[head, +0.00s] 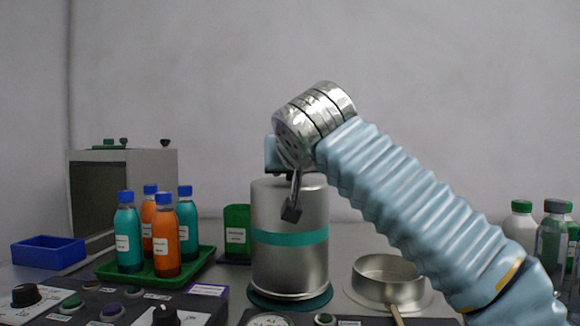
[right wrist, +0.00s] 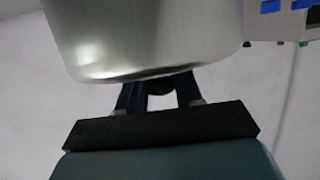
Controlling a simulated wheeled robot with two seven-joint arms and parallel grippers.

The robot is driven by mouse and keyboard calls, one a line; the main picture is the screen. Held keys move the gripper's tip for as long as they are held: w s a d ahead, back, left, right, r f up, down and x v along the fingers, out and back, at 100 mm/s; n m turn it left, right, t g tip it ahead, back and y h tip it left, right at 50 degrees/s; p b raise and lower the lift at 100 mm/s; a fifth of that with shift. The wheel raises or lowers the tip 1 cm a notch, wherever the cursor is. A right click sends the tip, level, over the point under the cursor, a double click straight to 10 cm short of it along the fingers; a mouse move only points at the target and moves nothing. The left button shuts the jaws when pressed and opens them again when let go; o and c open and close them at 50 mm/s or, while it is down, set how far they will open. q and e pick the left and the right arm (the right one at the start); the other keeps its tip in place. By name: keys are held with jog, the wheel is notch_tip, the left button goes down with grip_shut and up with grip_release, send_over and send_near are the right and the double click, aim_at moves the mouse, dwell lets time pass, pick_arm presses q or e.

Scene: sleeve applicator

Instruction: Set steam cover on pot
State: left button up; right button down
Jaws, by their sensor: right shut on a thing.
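The steam cover, a tall steel cylinder with a teal band (head: 290,265), stands upright over a teal round base. I cannot tell whether it touches that base or hovers just above it. My right gripper (head: 280,172) is at the cover's top, partly hidden by my wrist, and is shut on its top grip. In the right wrist view the dark fingers (right wrist: 160,90) meet the cover's steel end (right wrist: 150,45). The pot, a shallow steel pan with a handle (head: 386,291), sits right of the cover, apart from it. My left gripper is not in view.
A green tray (head: 196,262) holds several teal and orange bottles at left. A blue bin (head: 48,252) and a grey box (head: 160,180) stand further left. A green container (head: 237,222) is behind the cover. Bottles (head: 551,240) stand at right. Control panels line the front.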

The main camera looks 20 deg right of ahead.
jog(key=shift+f+b, duration=0.5)
jog(key=shift+f, duration=0.15)
jog(key=c, duration=0.7)
grip_release()
jog(key=shift+o, duration=0.5)
jog(key=o, duration=0.4)
notch_tip(320, 180, up, 6)
jog(key=p, duration=0.6)
